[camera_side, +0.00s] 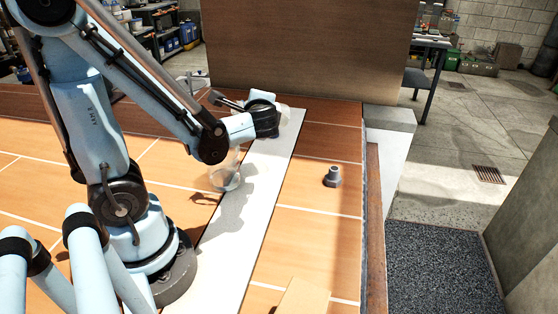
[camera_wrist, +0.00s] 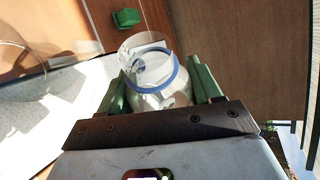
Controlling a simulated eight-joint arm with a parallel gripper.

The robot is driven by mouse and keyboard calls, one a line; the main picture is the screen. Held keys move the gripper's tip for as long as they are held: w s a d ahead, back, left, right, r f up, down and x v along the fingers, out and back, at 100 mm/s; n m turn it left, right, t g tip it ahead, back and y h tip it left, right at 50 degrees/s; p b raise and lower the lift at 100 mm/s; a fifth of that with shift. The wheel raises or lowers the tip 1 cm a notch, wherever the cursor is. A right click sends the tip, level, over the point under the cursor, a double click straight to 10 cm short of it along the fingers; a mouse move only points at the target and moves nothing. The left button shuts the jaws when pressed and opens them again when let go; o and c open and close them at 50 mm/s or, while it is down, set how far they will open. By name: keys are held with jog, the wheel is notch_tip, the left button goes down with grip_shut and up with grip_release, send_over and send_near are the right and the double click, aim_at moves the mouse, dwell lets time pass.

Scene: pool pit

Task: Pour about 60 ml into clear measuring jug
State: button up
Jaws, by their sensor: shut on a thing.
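My gripper (camera_wrist: 161,86) is shut on a clear container (camera_wrist: 152,72) with a blue ring near its mouth, between green fingers. In the side view my gripper (camera_side: 272,118) is above the far part of the pale strip, and a little of the clear container (camera_side: 286,112) shows past it. I cannot tell its tilt or the liquid level. A clear jug (camera_side: 225,175) stands upright left of the gripper and nearer the side camera, partly behind my arm. A clear rounded vessel, apparently this jug (camera_wrist: 22,68), is cut off at the wrist view's left edge. The two vessels are apart.
A grey fitting (camera_side: 332,177) stands on the boards to the right. A green block (camera_wrist: 127,17) lies near the wrist view's top. A tall brown panel (camera_side: 310,50) rises behind the work. The pale strip (camera_side: 235,240) is clear near the front.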

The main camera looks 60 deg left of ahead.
jog(key=shift+r, duration=0.1)
dwell(0.4)
jog(key=shift+s+r+g, duration=0.1)
jog(key=shift+g, duration=0.2)
jog(key=shift+s+f+m+g, duration=0.15)
jog(key=shift+f+m+g, duration=0.3)
jog(key=shift+m, duration=0.25)
jog(key=shift+s+r+m+g, duration=0.35)
jog(key=shift+m+g, duration=0.1)
jog(key=shift+m, duration=0.15)
jog(key=shift+r+m+g, duration=0.4)
jog(key=shift+m+g, duration=0.1)
jog(key=shift+m, duration=0.1)
jog(key=shift+w+f+m+g, duration=0.4)
jog(key=shift+f+m+g, duration=0.15)
jog(key=shift+m+g, duration=0.05)
jog(key=shift+w+f+m+g, duration=0.25)
jog(key=shift+f+m+g, duration=0.25)
jog(key=shift+f, duration=0.4)
jog(key=shift+w+f+m+g, duration=0.2)
jog(key=shift+f+m+g, duration=0.25)
jog(key=shift+f, duration=0.45)
jog(key=shift+w+d+f+m+g+y, duration=0.15)
jog(key=shift+w+m+g+y, duration=0.15)
jog(key=shift+m, duration=0.35)
